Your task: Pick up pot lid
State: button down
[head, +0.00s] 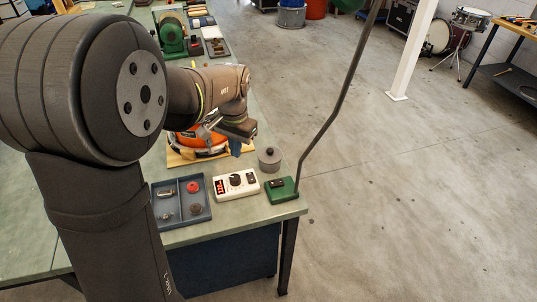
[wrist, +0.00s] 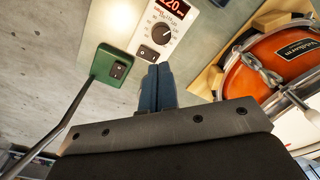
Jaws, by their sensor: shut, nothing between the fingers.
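A small grey pot (head: 270,162) stands on the bench near its right edge, with a dark round knob (head: 269,151) on top of its lid. My gripper (head: 236,150) is just left of the pot in the head view, apart from it as far as I can see. In the wrist view its blue fingers (wrist: 156,84) are together with nothing between them. The pot and its lid do not show in the wrist view; they may be hidden behind my gripper.
A white box with a dial (head: 236,184) and a green lamp base (head: 281,190) with a tall bent stem (head: 332,115) stand in front of the pot. A blue divided tray (head: 181,219) is at the left. An orange drum (wrist: 283,58) lies beside my gripper.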

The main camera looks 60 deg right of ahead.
dwell(0.4)
jog(key=shift+c, duration=0.2)
grip_release()
jog(key=s+d+r+n+h, duration=0.3)
jog(key=s+d+r+n, duration=0.1)
jog(key=s+d+r, duration=0.3)
send_over(270, 150)
jog(key=s+a, duration=0.1)
jog(key=a, duration=0.1)
jog(key=shift+t, duration=0.3)
notch_tip(270, 150, down, 11)
jog(key=shift+s+d+f, duration=0.1)
jog(key=shift+d+f, duration=0.05)
jog(key=shift+w+x, duration=0.15)
jog(key=shift+x, duration=1.2)
jog(key=shift+w+x, duration=0.1)
jog(key=shift+x, duration=1.25)
